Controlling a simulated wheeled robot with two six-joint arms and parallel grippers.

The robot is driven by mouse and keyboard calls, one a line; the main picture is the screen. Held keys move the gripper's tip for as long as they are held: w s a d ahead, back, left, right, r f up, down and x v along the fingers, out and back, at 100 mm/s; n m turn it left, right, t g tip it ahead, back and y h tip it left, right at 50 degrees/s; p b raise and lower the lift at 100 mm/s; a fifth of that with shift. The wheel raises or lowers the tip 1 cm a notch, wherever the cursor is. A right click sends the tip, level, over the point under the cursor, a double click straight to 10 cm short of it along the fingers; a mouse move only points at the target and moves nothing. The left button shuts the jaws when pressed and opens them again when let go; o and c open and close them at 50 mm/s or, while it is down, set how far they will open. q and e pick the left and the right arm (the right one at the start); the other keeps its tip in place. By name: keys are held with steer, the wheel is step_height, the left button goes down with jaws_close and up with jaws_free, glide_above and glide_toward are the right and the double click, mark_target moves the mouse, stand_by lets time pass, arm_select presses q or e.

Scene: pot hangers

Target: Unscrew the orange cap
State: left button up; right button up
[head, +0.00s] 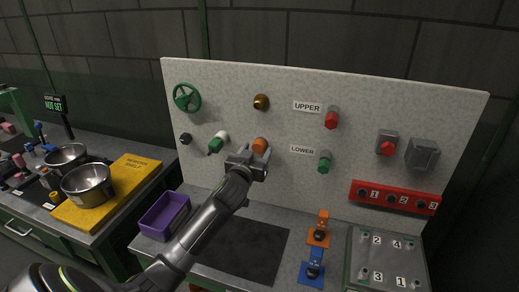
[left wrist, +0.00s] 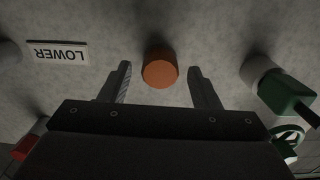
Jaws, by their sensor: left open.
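The orange cap (head: 260,144) sits on the upright speckled panel, just above my left gripper (head: 253,158) in the head view. In the left wrist view the orange cap (left wrist: 160,70) lies between the two open fingers of my left gripper (left wrist: 160,80), with a gap on each side. The fingers do not touch it. The lower part of the cap is partly covered by the gripper in the head view. My right gripper is not in view.
Near the cap on the panel are a green-and-white knob (head: 219,142), a brass knob (head: 261,102), a LOWER label (head: 302,150) and a green fitting (head: 325,161). A purple bin (head: 165,216) and a dark mat (head: 262,257) are on the bench below.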

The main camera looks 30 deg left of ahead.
arm_select(q)
steer(key=shift+w+a, duration=0.1)
steer(key=shift+w, duration=0.35)
steer(key=m, duration=0.5)
steer(key=shift+m, duration=0.3)
steer(key=m, duration=0.6)
